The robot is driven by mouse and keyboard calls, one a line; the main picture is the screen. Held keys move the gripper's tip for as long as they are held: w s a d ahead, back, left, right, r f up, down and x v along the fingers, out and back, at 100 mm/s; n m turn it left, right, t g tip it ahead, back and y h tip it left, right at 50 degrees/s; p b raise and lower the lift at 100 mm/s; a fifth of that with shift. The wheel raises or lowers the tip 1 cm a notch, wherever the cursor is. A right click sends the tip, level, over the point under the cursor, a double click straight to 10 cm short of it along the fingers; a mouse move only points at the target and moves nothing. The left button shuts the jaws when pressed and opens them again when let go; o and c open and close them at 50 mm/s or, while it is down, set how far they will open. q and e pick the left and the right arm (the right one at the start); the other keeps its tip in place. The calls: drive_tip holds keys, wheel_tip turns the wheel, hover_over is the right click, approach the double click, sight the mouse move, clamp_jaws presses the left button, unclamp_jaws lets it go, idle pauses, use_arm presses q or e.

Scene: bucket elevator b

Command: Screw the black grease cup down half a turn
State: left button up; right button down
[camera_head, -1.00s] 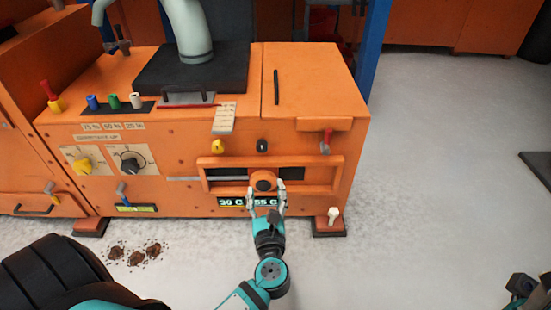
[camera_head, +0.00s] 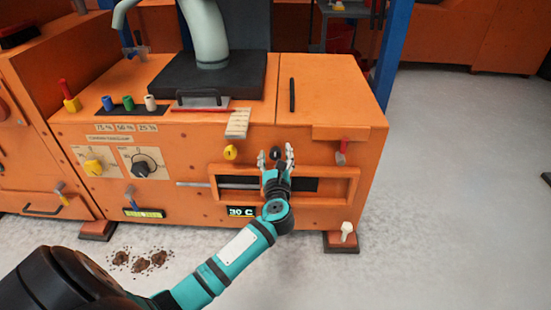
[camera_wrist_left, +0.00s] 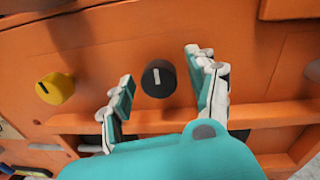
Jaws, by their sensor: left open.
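The black grease cup (camera_wrist_left: 158,78) is a round knob with a pale line across its face, on the orange front panel. It also shows in the head view (camera_head: 275,153), partly framed by my fingers. My left gripper (camera_head: 276,156) is open in front of it, with one finger on each side. In the left wrist view the gripper (camera_wrist_left: 160,92) has its fingers spread, with gaps between them and the cup; I see no contact. The yellow cup (camera_wrist_left: 55,88) is to the left of the black one and also shows in the head view (camera_head: 231,152). My right gripper is not in view.
An orange rail frame (camera_head: 345,185) juts out below the cups. A red-handled lever (camera_head: 342,150) is to the right, and a tag plate (camera_head: 238,123) hangs above the yellow cup. Brown clumps (camera_head: 140,262) lie on the floor at the left; the floor at right is clear.

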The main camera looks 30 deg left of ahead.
use_arm(q)
drive_tip(key=shift+w+a, duration=0.15)
drive_tip(key=shift+w, duration=0.1)
drive_tip(key=c, duration=1.2)
drive_tip(key=shift+p, duration=0.3)
